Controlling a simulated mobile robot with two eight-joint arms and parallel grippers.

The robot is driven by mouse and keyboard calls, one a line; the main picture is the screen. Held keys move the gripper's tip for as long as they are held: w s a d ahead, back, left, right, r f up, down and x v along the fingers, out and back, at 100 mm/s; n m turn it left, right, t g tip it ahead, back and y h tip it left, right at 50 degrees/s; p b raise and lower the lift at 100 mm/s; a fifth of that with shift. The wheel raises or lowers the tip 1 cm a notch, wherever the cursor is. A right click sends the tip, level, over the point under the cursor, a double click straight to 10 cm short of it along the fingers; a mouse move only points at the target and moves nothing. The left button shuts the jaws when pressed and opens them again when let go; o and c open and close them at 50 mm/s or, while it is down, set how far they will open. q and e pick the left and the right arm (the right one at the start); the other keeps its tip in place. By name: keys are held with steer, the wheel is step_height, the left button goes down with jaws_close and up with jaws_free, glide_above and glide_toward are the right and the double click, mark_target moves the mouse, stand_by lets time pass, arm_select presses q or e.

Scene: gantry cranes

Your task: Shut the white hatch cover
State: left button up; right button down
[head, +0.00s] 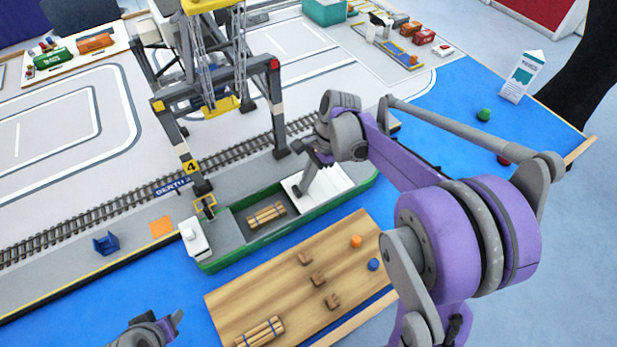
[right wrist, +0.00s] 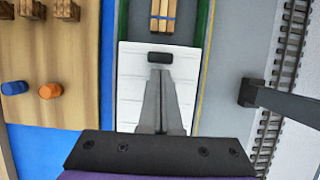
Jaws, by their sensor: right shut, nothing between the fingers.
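The white hatch cover (head: 325,182) lies flat across the right part of the green ship (head: 228,258). In the right wrist view the cover (right wrist: 132,90) carries a small dark handle (right wrist: 160,57). The hold beside it is open, with a timber bundle (head: 266,215) inside. My right gripper (head: 301,192) is shut and empty, pointing down over the cover, its tips (right wrist: 160,72) right by the handle. I cannot tell whether they touch it. My left gripper (head: 174,322) is at the lower left edge, partly out of view, away from the ship.
A wooden board (head: 240,295) with a timber bundle and small blocks lies in front of the ship. A crane leg (head: 200,180) stands at the ship's left end, another (head: 278,110) behind it. Rails (head: 90,218) run behind.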

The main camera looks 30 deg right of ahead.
arm_select(q)
steer(key=shift+f, duration=0.15)
arm_select(e)
steer(key=a, duration=1.6)
steer(key=shift+s+a, duration=0.15)
steer(key=shift+s, duration=0.15)
